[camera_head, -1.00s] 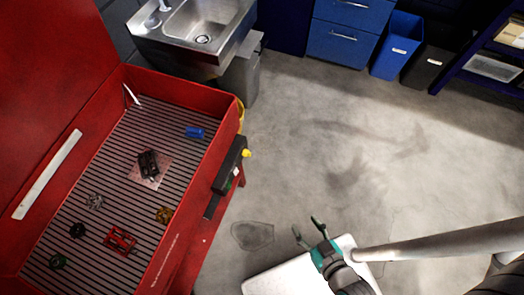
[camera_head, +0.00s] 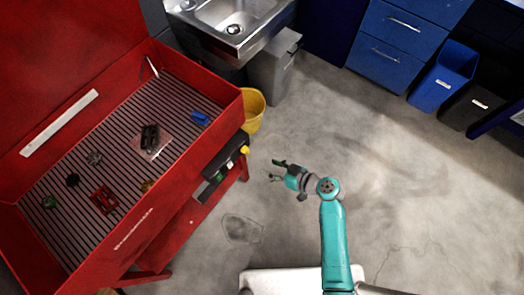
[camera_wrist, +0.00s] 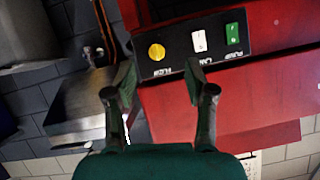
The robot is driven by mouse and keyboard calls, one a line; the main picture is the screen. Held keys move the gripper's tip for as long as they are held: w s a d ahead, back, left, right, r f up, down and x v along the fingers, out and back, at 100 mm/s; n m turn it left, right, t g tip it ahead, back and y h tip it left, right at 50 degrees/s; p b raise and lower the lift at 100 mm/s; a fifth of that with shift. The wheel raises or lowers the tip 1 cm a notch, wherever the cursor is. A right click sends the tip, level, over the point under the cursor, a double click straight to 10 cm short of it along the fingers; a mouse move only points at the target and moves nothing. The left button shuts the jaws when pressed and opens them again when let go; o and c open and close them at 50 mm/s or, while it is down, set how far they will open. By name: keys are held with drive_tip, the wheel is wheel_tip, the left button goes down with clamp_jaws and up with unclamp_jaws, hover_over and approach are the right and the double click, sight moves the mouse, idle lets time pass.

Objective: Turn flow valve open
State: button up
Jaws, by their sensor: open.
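The flow valve is a round yellow knob (camera_head: 244,150) at the far end of the black control panel (camera_head: 225,168) on the red wash bench's front. In the wrist view the yellow knob (camera_wrist: 156,51) sits above a label that reads FLOW upside down. My gripper (camera_head: 276,170) is open and empty, to the right of the panel and apart from it. In the wrist view my gripper (camera_wrist: 158,82) has its fingertips spread, with the knob ahead between and beyond them. The knob is not touched.
A white switch (camera_wrist: 199,41) and a green switch (camera_wrist: 233,34) share the panel. The red bench (camera_head: 185,215) holds several small parts on its slatted tray. A yellow bucket (camera_head: 254,110), a grey bin (camera_head: 272,68) and a steel sink (camera_head: 222,28) stand behind.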

sight(246, 150)
drive_tip(key=w+a+f+n+y, duration=0.1)
drive_tip(key=w+a+f, duration=0.1)
drive_tip(key=w+a, duration=0.5)
drive_tip(key=shift+w+a, duration=0.35)
drive_tip(key=shift+a, duration=0.1)
clamp_jaws()
